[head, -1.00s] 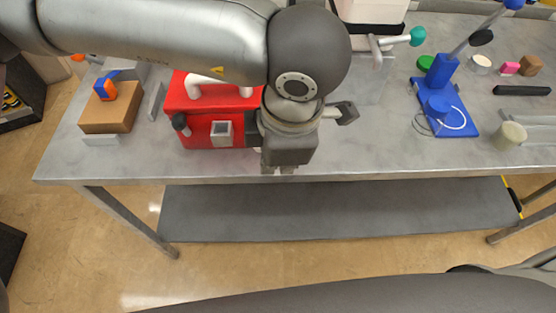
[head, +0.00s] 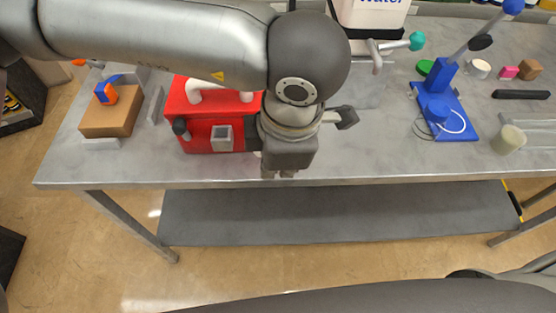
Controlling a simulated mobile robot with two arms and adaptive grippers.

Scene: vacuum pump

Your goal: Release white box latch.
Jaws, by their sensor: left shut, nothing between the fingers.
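A white box (head: 368,14) with blue "Water" lettering stands at the back of the table, cut off by the top edge of the head view. A metal lever with a teal knob (head: 416,41) sticks out in front of it. I cannot make out a latch on the box. My left gripper (head: 279,174) points down near the table's front edge, just right of a red case. It is shut and looks empty, well in front of the white box. Its arm covers part of the table and of the red case. My right gripper is out of view.
The red case (head: 208,108) with a white pipe stands left of my gripper. A brown block (head: 112,120) is at the left. A blue lever stand (head: 455,116) and a pale cylinder (head: 508,140) are at the right. The table (head: 390,150) is clear between.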

